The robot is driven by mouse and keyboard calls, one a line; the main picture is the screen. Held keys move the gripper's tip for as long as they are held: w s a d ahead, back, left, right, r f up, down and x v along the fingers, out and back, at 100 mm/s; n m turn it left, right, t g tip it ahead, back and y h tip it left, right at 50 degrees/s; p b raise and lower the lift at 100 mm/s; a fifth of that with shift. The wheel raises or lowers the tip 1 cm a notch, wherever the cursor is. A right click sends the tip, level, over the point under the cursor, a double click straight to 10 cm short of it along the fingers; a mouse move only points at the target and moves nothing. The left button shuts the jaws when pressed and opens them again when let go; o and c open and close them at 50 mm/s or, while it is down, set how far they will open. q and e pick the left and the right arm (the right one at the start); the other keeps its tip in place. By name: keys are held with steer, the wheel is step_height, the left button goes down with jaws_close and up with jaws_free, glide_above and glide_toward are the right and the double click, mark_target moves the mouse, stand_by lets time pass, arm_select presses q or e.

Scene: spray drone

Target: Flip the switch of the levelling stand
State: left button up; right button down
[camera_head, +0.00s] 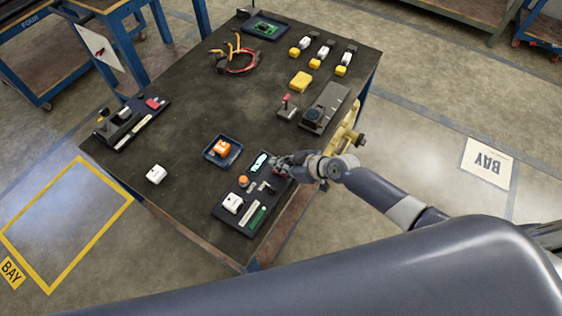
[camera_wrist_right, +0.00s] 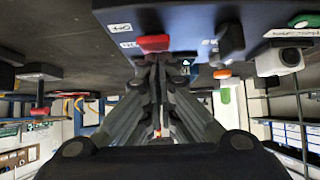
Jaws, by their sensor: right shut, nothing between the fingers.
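A dark panel-like stand (camera_head: 225,213), which I take for the levelling stand, lies at the table's near edge, carrying a white block, an orange knob and a green strip. In the right wrist view its dark body (camera_wrist_right: 200,14) fills the top, with a red switch (camera_wrist_right: 153,42) beside small white labels. My right gripper (camera_head: 280,169) is at the stand's right end; its fingers (camera_wrist_right: 158,66) are shut and empty, with tips close to the red switch. I cannot tell whether they touch it, or which way the switch is set. My left gripper is not in view.
A blue tray with an orange part (camera_head: 222,148) and a white block (camera_head: 156,174) lie left of the stand. A red-topped lever (camera_head: 288,103) and a grey device (camera_head: 325,106) stand beyond my gripper. The middle of the dark table (camera_head: 190,110) is clear.

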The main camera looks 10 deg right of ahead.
steer(key=shift+s+d+f, duration=0.15)
steer(key=shift+s+d, duration=0.45)
steer(key=shift+s, duration=0.05)
